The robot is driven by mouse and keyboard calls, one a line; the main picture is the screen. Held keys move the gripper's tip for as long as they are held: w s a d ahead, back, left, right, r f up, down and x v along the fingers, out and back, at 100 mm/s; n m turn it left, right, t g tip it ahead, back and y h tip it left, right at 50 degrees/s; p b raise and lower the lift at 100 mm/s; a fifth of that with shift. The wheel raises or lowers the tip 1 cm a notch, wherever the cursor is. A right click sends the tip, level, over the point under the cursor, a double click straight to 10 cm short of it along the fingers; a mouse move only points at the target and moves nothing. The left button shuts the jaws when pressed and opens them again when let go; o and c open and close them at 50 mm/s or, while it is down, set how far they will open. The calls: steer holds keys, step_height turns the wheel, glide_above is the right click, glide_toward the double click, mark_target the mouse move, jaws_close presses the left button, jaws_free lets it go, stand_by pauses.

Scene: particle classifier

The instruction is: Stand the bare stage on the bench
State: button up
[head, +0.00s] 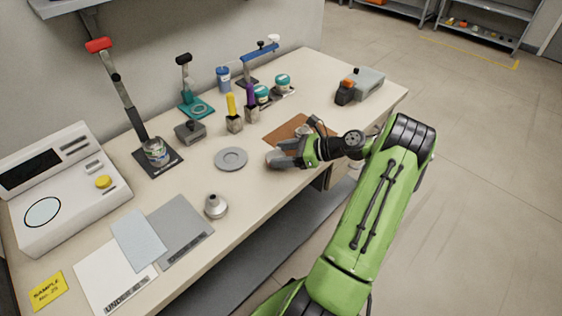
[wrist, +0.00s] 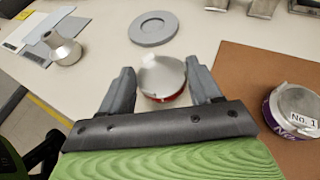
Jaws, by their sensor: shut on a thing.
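My gripper (head: 287,153) is over the front part of the bench (head: 185,185), right of the grey ring plate (head: 231,159).
A brown mat (head: 285,134) lies beside the gripper. A purple-banded round piece labelled No. 1 (wrist: 298,108) is on it. Sheets (head: 180,230) and a white instrument (head: 65,190) are at the left. Stands and bottles line the back.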

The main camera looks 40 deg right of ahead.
steer(key=shift+f, duration=0.85)
steer(key=shift+r, duration=0.15)
steer(key=o, duration=1.2)
steer(key=shift+c, duration=0.2)
